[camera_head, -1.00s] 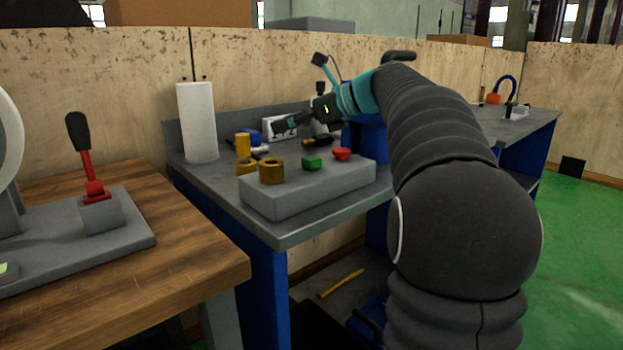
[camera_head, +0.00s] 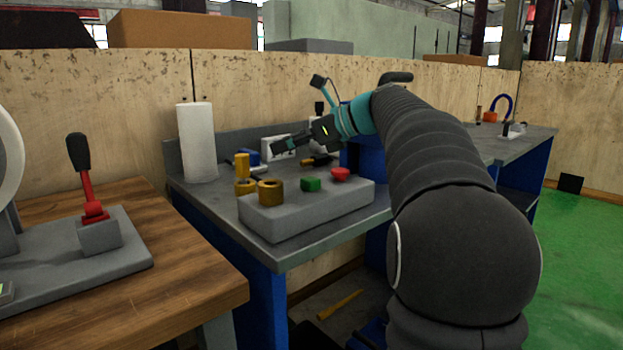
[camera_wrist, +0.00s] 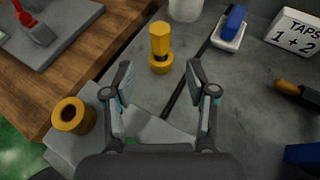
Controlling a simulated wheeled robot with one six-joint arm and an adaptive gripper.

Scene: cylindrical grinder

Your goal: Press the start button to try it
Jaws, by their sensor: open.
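A grey control box (camera_head: 300,215) sits on the front of the grey workbench. On its top are a green button (camera_head: 311,184), a red mushroom button (camera_head: 340,174) and a brass-coloured ring (camera_head: 270,190). My gripper (camera_head: 278,148) is open and empty above the bench, behind and above the box. In the wrist view my gripper (camera_wrist: 160,78) has its two fingers spread, with the bench below them. There the box shows only partly behind my gripper, a sliver of green (camera_wrist: 131,141) shows at its base, and the red button is hidden. The brass-coloured ring also shows (camera_wrist: 72,115).
A yellow cylinder-shaped piece (camera_wrist: 160,42) stands on the bench in front of my fingers. A paper roll (camera_head: 197,140) stands at the bench's left end.

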